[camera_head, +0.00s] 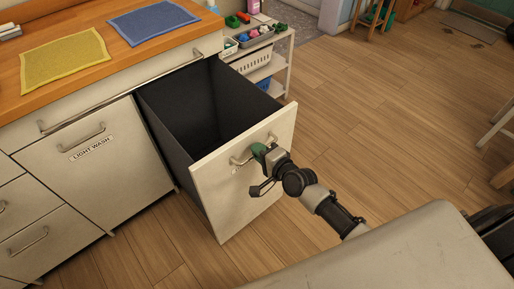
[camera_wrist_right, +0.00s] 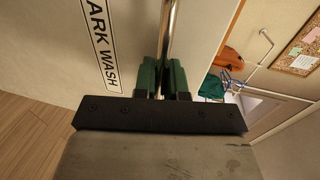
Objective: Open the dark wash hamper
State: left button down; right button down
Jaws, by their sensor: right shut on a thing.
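The dark wash hamper (camera_head: 232,200) is a tall pull-out bin with a cream front and black inner walls. In the head view it stands well out from the counter, and its open top shows an empty-looking dark interior. My right gripper (camera_head: 259,152) is shut on the hamper's metal bar handle (camera_head: 238,160). In the right wrist view the green fingertips (camera_wrist_right: 163,78) lie on either side of the handle bar (camera_wrist_right: 168,35). The label (camera_wrist_right: 101,40) there reads "ARK WASH", with its start cut off. My left gripper is not in view.
The shut light wash hamper (camera_head: 95,180) is left of the dark one. Yellow (camera_head: 64,60) and blue (camera_head: 152,22) cloths lie on the wooden counter (camera_head: 112,70). A shelf cart (camera_head: 285,65) with small items stands behind the hamper.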

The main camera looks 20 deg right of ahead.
dwell(0.3)
jog(key=c, duration=1.2)
grip_release()
pick_arm(q)
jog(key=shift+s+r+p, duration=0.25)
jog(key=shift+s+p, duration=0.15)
jog(key=shift+p, duration=0.05)
pick_arm(e)
jog(key=v, duration=1)
jog(key=shift+s, duration=0.4)
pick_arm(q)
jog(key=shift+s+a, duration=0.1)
pick_arm(e)
jog(key=shift+d, duration=0.1)
